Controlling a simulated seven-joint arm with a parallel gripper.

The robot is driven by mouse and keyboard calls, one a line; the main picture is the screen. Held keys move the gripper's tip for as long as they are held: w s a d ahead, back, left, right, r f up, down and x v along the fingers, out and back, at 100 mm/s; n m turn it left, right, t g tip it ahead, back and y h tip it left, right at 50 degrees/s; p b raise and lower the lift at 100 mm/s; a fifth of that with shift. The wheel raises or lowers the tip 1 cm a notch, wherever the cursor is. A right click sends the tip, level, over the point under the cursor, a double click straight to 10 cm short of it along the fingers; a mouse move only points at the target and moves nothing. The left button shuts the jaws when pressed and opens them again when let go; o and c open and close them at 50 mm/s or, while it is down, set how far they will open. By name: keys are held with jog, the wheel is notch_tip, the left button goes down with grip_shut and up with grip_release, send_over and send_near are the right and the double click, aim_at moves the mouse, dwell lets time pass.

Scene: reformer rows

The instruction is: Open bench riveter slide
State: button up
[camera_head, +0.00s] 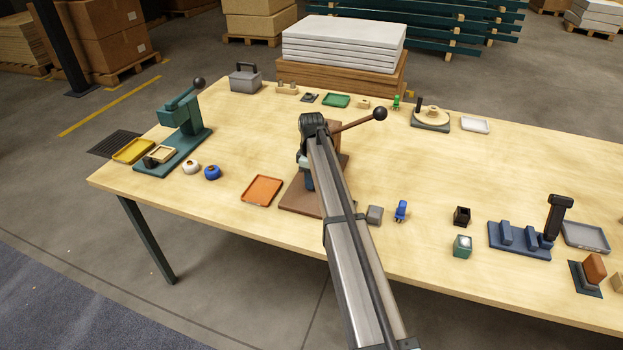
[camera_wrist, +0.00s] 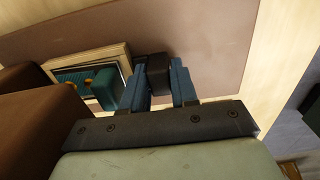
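The brown machine, which looks like the bench riveter, has a brown base (camera_head: 300,197) and a lever with a black ball (camera_head: 380,114) pointing right. My arm covers much of its front. In the wrist view its brown body (camera_wrist: 40,115) is at left, beside a pale-framed recess (camera_wrist: 122,58) holding a teal slide part (camera_wrist: 75,78) with brass-coloured spots. A dark block-like handle (camera_wrist: 153,65) stands by the frame's right side. My gripper (camera_wrist: 166,80) has its two blue fingers on either side of this handle, with no clear gap. The head view hides the fingertips.
A teal lever press (camera_head: 183,135) stands at left. An orange tray (camera_head: 262,190) lies left of the brown base. A grey block (camera_head: 375,215) and a blue piece (camera_head: 401,210) are close at right. A blue fixture (camera_head: 520,240) stands farther right.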

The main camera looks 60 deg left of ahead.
grip_shut()
jog(key=s+d, duration=0.6)
jog(key=shift+s+d, duration=0.1)
jog(key=shift+d, duration=0.05)
jog(key=shift+o, duration=0.8)
grip_release()
notch_tip(320, 180, up, 14)
